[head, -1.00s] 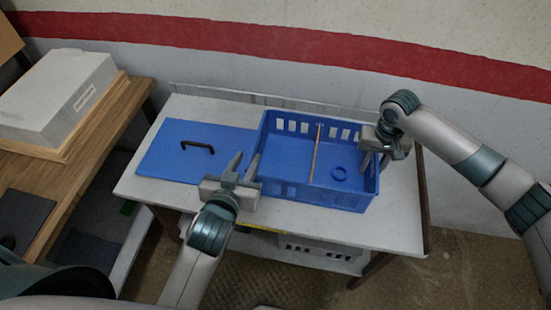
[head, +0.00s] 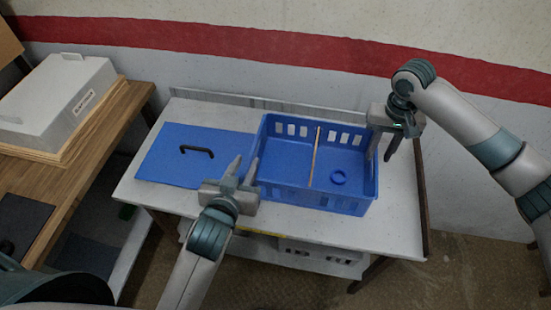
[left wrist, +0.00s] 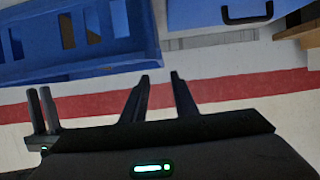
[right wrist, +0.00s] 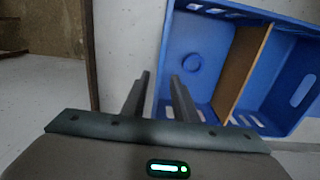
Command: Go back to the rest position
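My left gripper (head: 244,168) is open and empty in the head view, at the near left corner of the blue crate. Its two spread fingers also show in the left wrist view (left wrist: 159,78), with nothing between them. My right gripper (head: 380,157) is open and empty at the crate's right end wall, fingers pointing down. In the right wrist view its fingers (right wrist: 159,76) are apart with nothing held. I cannot tell whether either gripper touches the crate.
The blue crate (head: 330,202) stands on the white table (head: 400,225), with a brown divider (head: 314,158) and a blue ring (head: 338,177) in its right compartment. A blue panel (head: 165,160) with a black handle (head: 197,151) lies left. A grey box (head: 50,95) sits on the wooden table.

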